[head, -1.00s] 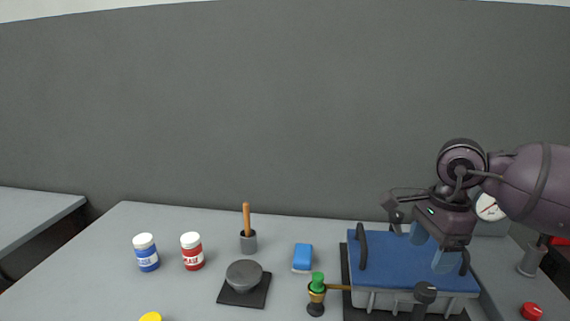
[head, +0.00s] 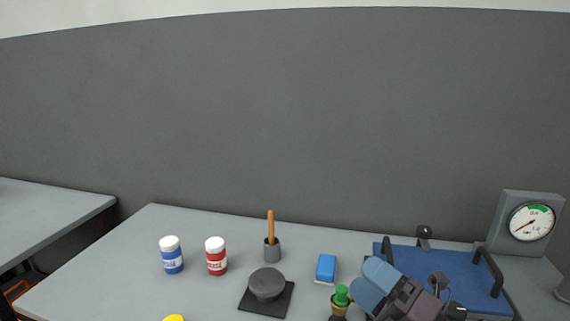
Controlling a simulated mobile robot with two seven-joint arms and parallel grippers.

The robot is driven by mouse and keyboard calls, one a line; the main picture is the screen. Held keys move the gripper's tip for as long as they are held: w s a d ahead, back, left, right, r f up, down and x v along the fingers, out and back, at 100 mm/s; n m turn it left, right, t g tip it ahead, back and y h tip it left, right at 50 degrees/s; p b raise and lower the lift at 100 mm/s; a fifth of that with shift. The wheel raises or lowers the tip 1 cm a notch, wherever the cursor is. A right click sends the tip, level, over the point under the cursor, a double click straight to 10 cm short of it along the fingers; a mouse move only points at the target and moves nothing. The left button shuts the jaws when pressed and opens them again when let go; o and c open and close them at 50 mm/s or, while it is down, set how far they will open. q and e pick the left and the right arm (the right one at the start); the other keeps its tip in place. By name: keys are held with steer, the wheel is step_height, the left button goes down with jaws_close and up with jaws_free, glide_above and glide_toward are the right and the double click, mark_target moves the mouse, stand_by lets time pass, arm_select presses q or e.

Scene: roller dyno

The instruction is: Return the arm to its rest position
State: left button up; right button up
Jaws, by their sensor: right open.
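My right gripper (head: 374,287) shows at the lower right of the head view, in front of the blue-topped box. Its two blue-grey fingers are apart and nothing shows between them. Its wrist runs out of the picture at the bottom. The blue-topped box (head: 455,272) has a black handle on each side, and the gripper hides its near left part. My left gripper is not in view.
A gauge (head: 531,222) stands at the back right. A green-topped fitting (head: 341,297) stands close left of the gripper. A blue block (head: 326,268), wooden-handled tool (head: 271,236), grey knob (head: 266,285), red jar (head: 216,256) and blue jar (head: 171,255) stand farther left.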

steer(key=s+d+f+m+h, duration=0.3)
steer(key=d+f+m+h, duration=0.3)
steer(key=f+m+h, duration=0.4)
steer(key=s+d+f+m+h, duration=0.2)
steer(key=d+f+m+h, duration=0.4)
steer(key=m, duration=0.6)
steer(key=s+d+f+m+g, duration=0.1)
steer(key=s+f+m+g, duration=0.4)
steer(key=s, duration=0.5)
steer(key=s+d+f+m+g, duration=0.25)
steer(key=s+f+g, duration=0.4)
steer(key=s, duration=0.35)
steer(key=w+a+f+t, duration=0.1)
steer(key=w+f+t, duration=0.6)
steer(key=f+t, duration=0.1)
steer(key=shift+w+f, duration=0.35)
steer(key=shift+f, duration=0.1)
steer(key=shift+r, duration=0.1)
